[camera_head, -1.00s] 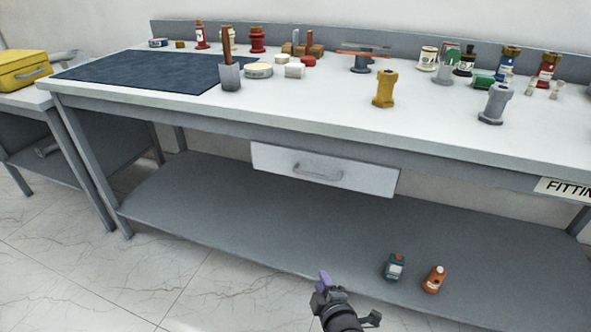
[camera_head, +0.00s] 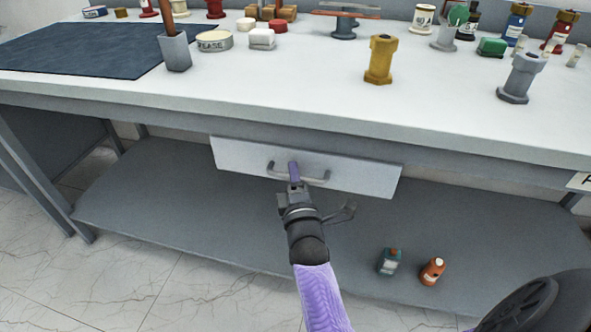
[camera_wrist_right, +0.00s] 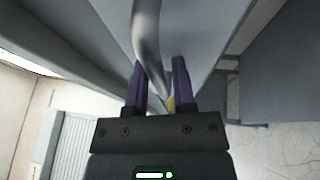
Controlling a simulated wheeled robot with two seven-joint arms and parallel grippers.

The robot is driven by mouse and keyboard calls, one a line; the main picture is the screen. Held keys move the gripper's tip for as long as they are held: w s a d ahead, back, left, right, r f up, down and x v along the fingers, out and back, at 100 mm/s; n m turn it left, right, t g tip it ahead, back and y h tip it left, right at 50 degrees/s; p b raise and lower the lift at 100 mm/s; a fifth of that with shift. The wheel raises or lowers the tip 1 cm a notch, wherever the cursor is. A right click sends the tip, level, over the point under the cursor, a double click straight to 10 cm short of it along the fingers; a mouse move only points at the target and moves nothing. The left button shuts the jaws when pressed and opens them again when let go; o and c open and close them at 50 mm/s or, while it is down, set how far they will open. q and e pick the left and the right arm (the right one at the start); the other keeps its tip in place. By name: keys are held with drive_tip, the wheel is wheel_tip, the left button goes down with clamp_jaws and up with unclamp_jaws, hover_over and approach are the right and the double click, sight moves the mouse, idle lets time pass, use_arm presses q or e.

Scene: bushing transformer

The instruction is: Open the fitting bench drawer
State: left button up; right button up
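The fitting bench drawer (camera_head: 232,158) is a pale grey front under the bench top; it looks shut. Its curved metal handle (camera_head: 318,181) runs across the front and also shows large in the right wrist view (camera_wrist_right: 146,35). My left gripper is in neither current view.
The bench top (camera_head: 290,95) carries a yellow fitting (camera_head: 380,62), a grey fitting (camera_head: 520,80), a pot (camera_head: 175,52) and a dark mat (camera_head: 80,48). Below, the lower shelf (camera_head: 180,195) holds a teal bottle (camera_head: 390,262) and an orange bottle (camera_head: 432,271). Space before the drawer is otherwise clear.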

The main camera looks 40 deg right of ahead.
clamp_jaws()
idle(1.3)
